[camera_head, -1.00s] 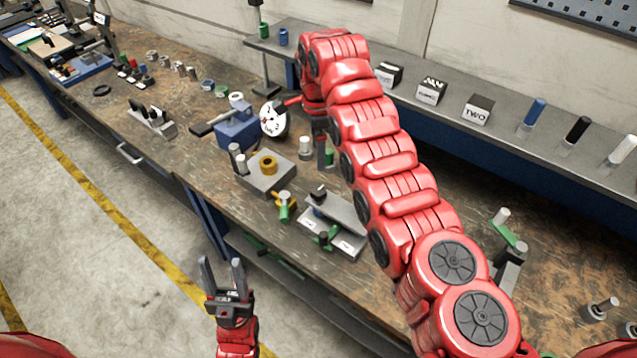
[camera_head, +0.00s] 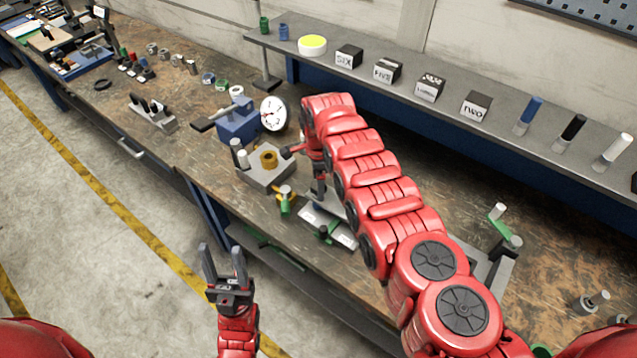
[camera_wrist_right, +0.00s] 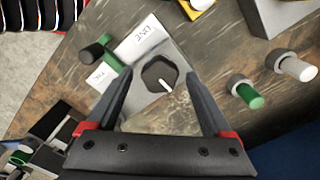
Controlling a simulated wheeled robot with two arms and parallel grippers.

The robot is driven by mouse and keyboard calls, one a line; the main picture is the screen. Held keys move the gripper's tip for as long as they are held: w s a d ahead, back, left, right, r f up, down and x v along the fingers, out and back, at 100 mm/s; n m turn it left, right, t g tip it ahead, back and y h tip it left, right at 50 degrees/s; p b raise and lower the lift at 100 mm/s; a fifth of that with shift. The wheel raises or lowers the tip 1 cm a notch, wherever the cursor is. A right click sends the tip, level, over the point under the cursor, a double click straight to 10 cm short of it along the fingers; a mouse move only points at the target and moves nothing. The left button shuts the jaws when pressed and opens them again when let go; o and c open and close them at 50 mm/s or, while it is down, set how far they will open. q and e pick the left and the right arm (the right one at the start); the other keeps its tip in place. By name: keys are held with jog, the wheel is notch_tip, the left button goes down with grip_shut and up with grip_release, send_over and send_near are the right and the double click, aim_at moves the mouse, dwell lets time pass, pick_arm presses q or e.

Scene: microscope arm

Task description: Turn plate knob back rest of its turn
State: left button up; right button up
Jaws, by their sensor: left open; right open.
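The plate knob (camera_wrist_right: 158,76) is a black faceted knob with a white pointer line, on a grey plate (camera_wrist_right: 182,52) with white labels in the right wrist view. The pointer slants toward the lower right of that view. My right gripper (camera_wrist_right: 158,77) is open, with one finger on each side of the knob; I cannot tell whether they touch it. In the head view the plate (camera_head: 310,214) shows, but my right arm and hand hide the knob. My left gripper (camera_head: 223,247) is open and empty, off the table's front edge.
A grey block with a brass ring (camera_head: 268,158) stands left of the plate. A blue vise (camera_head: 238,124) and a white dial (camera_head: 274,114) are behind it. A yellow-green fitting (camera_head: 286,202) is close beside the plate. Green and grey pegs (camera_wrist_right: 245,92) stand nearby.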

jog(key=shift+c, duration=0.2)
grip_shut()
dwell(0.3)
